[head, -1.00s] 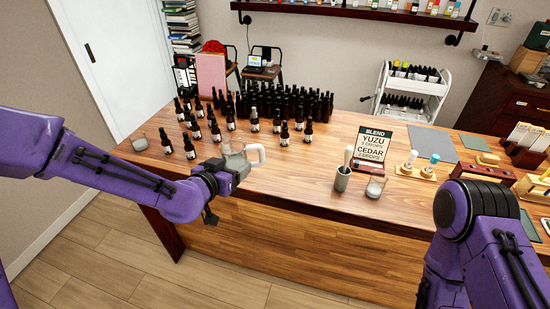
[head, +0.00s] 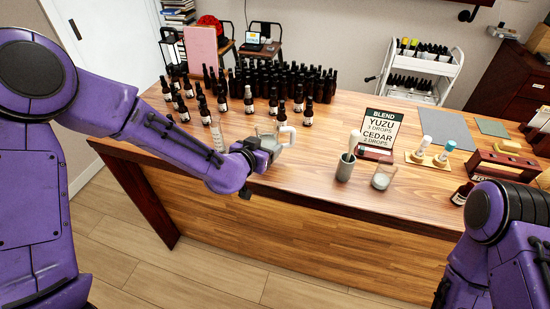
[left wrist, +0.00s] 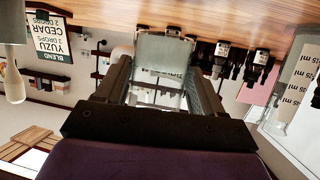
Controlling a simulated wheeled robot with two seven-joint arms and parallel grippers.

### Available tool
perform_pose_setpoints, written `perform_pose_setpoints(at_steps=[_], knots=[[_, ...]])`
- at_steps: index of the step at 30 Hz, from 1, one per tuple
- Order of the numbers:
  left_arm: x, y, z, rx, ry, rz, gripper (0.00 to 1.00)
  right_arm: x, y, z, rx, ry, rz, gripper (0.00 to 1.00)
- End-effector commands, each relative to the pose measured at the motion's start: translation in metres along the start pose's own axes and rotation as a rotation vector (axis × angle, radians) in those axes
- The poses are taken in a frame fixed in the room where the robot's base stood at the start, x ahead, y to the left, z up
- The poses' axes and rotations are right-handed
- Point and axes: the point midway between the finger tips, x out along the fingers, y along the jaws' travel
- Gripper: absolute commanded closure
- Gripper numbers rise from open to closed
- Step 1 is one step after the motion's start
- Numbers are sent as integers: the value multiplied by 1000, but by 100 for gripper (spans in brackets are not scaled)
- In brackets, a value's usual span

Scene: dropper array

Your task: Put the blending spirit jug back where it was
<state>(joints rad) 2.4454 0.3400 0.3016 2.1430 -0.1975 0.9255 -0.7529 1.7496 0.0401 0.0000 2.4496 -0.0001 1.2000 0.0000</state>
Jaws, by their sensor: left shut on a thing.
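The spirit jug (head: 288,134) is a clear glass vessel with a white handle, at the front of the wooden table in the head view. My left gripper (head: 266,145) is shut on it. The handle points right, away from the gripper. In the left wrist view the clear jug (left wrist: 158,72) sits between the two dark fingers of my left gripper (left wrist: 158,95). The jug looks upright; whether its base touches the table is hidden. My right arm shows at the lower right, but its gripper is not clearly visible.
Dark bottles (head: 283,115) stand behind the jug. A graduated cylinder (head: 217,136) stands left of it, close to my left arm. Right of it are a grey cup (head: 345,171), a glass (head: 383,177) and the blend sign (head: 380,131). Table between jug and cup is clear.

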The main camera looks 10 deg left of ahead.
Motion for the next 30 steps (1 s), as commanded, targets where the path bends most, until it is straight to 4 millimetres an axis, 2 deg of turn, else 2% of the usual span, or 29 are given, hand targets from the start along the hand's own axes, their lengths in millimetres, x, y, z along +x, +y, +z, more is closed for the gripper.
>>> perform_pose_setpoints(at_steps=[7, 14, 19, 20, 21, 22, 30], knots=[[16, -1, 38, -5, 1, -7, 91, 35, -3, 15, 0, 0, 0, 57], [15, -1, 34, -3, 1, -7, 91, 31, -3, 13, 0, 0, 0, 57], [17, -1, 39, -3, 0, -7, 91, 34, -3, 14, 0, 0, 0, 57], [16, -1, 39, -3, -1, -7, 25, 34, -3, 14, 0, 0, 0, 57], [16, -1, 38, -3, -1, -7, 12, 33, -3, 14, 0, 0, 0, 57], [16, -2, 38, -3, -1, -7, 5, 33, -3, 14, 0, 0, 0, 57], [16, -2, 37, -3, 0, -8, 5, 32, -3, 13, 0, 0, 0, 57]])
